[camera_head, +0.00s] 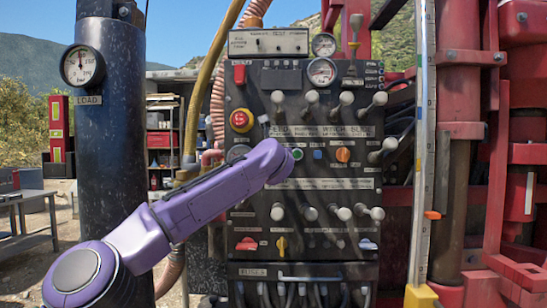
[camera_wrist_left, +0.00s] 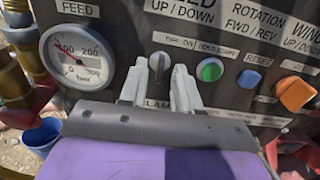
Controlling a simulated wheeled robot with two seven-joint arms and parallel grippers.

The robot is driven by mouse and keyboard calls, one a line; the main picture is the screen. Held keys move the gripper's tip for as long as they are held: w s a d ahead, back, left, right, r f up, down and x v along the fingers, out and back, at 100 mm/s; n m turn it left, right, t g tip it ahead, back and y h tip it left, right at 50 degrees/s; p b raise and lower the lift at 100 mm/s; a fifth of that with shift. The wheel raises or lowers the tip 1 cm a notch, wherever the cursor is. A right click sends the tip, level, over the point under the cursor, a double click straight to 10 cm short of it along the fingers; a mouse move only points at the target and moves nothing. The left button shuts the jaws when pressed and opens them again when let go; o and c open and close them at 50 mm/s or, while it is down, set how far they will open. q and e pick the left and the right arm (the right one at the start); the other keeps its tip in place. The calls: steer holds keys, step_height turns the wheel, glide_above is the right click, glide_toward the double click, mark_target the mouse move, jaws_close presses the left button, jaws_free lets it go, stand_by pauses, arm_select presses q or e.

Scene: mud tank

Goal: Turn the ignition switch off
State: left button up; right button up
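In the left wrist view, a small grey rotary knob (camera_wrist_left: 159,62), which I take to be the ignition switch, sits on the dark control panel (camera_wrist_left: 120,22) between the feed gauge and a green button. Its pointer looks roughly upright; the small label above it is blurred. My left gripper (camera_wrist_left: 160,76) has its two pale fingers apart, one on each side of the knob in the picture. I cannot tell whether they touch it. In the head view my purple left arm reaches up to the panel (camera_head: 350,215) and hides the knob. My right gripper is not in view.
Beside the knob are the feed gauge (camera_wrist_left: 77,58), the green button (camera_wrist_left: 210,70), a blue button (camera_wrist_left: 249,79) and an orange knob (camera_wrist_left: 295,94). A red emergency button (camera_head: 241,120) and rows of levers (camera_head: 312,103) surround the spot. A hose (camera_head: 205,85) runs along the left.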

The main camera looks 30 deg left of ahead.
arm_select(q)
steer(key=shift+s, duration=0.1)
steer(key=b+v, duration=0.5)
steer(key=v, duration=0.5)
steer(key=shift+d, duration=0.2)
steer(key=shift+s, duration=0.1)
